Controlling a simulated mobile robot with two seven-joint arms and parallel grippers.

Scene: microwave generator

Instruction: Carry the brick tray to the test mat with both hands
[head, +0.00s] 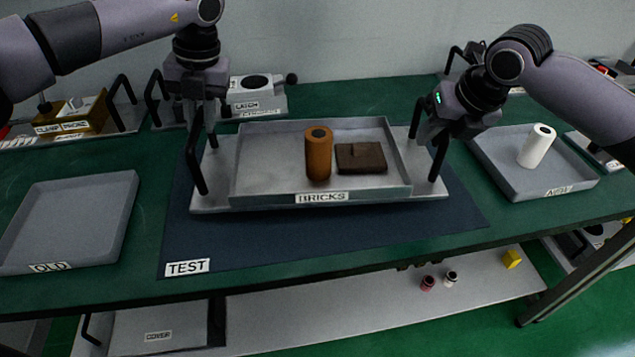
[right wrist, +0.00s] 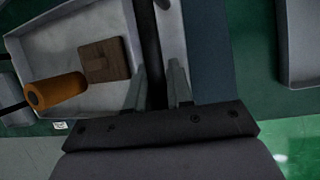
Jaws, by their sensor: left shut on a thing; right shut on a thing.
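The grey brick tray (head: 250,196), labelled BRICKS, is over the dark blue test mat (head: 230,252) in the head view. I cannot tell whether it touches the mat. An orange-brown cylinder (head: 318,158) stands in it beside a flat dark brown block (head: 361,158). My left gripper (head: 202,128) is shut on the tray's left black handle (head: 196,168). My right gripper (head: 432,135) is shut on the right black handle (head: 439,160). In the right wrist view, the fingers of the right gripper (right wrist: 160,85) straddle the dark handle bar beside the tray (right wrist: 112,20).
An empty grey tray labelled OLD (head: 75,215) lies to the left. A grey tray (head: 500,165) with a white cylinder (head: 537,146) lies to the right. A device labelled LATCH (head: 257,95) stands behind. A shelf below holds a COVER panel (head: 160,333) and small parts.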

